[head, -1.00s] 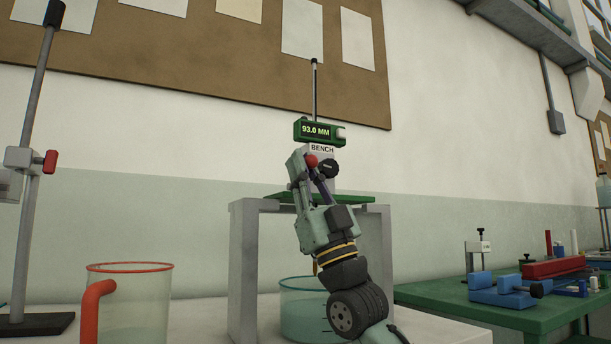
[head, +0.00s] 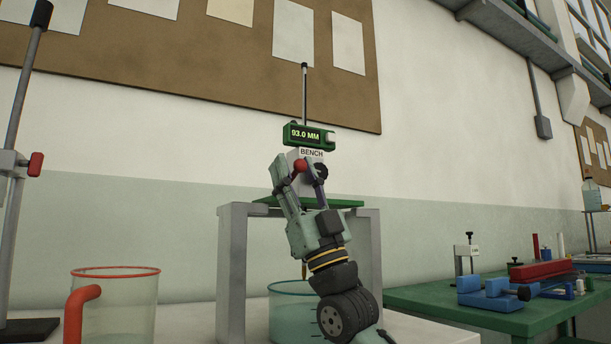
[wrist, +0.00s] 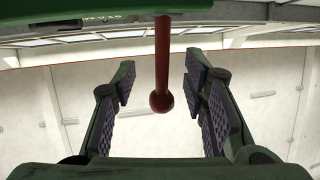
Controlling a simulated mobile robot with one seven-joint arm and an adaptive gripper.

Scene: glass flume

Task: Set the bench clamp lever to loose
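The bench clamp lever is a red rod ending in a red ball (head: 300,166), below the white BENCH label (head: 311,153) on a grey block. My gripper (head: 297,170) is open, with one finger on each side of the ball. In the wrist view the red lever (wrist: 161,70) hangs between the two dark ribbed pads (wrist: 160,103), with a gap on both sides. The ball touches neither pad there. A black knob (head: 321,170) sits right of the ball. The lever's pivot is hidden.
A green readout (head: 308,135) shows 93.0 MM above the block. A green plate (head: 345,203) on a grey stand (head: 232,270) lies below. A glass vessel (head: 285,305) is under it. A red-rimmed jug (head: 120,315) stands left, and a green table (head: 430,297) right.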

